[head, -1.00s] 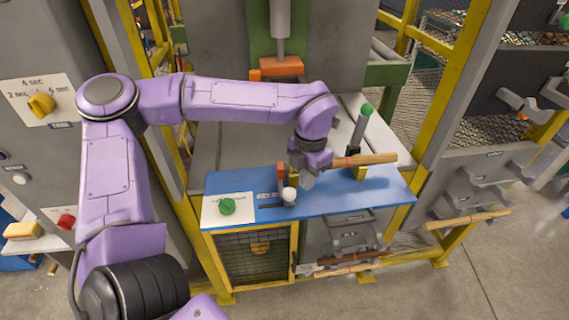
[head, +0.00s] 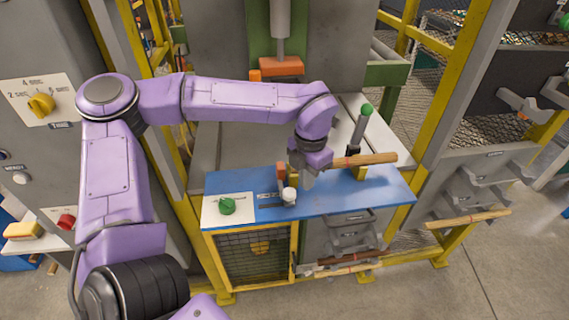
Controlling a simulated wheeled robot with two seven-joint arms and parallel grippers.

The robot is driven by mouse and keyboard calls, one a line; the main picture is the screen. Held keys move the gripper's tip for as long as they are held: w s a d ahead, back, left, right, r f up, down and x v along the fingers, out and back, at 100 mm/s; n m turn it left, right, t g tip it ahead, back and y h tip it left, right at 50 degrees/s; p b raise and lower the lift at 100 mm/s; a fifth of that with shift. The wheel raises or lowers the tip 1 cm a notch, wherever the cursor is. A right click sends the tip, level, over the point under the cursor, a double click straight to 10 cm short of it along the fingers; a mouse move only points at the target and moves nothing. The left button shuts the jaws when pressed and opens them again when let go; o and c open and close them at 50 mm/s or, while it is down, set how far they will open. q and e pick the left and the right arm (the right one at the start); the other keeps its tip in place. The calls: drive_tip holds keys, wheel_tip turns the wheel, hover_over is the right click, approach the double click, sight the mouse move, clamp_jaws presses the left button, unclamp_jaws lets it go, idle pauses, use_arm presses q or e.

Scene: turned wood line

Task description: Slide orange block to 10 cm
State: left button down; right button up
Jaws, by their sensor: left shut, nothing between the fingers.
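An orange block (head: 281,176) stands upright on the blue bench top (head: 240,180), behind a white knob (head: 289,195). A small dark scale strip (head: 268,195) lies just left of the knob; its marks are too small to read. My left gripper (head: 308,182) points down over the bench, just right of the orange block and the knob. It is shut and empty. A narrow gap seems to separate it from the block, but I cannot tell whether they touch. My right gripper is not in view.
A green knob (head: 227,206) sits on a white plate at the bench's left end. A wooden rod (head: 372,159) lies across yellow supports right of my gripper, with a green-topped lever (head: 361,125) behind. An orange press head (head: 281,66) hangs at the back.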

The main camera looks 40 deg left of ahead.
sight(305, 201)
use_arm(q)
drive_tip(key=shift+f, duration=0.2)
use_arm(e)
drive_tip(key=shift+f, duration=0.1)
use_arm(q)
drive_tip(key=shift+f+b, duration=1.35)
drive_tip(key=shift+f, duration=0.9)
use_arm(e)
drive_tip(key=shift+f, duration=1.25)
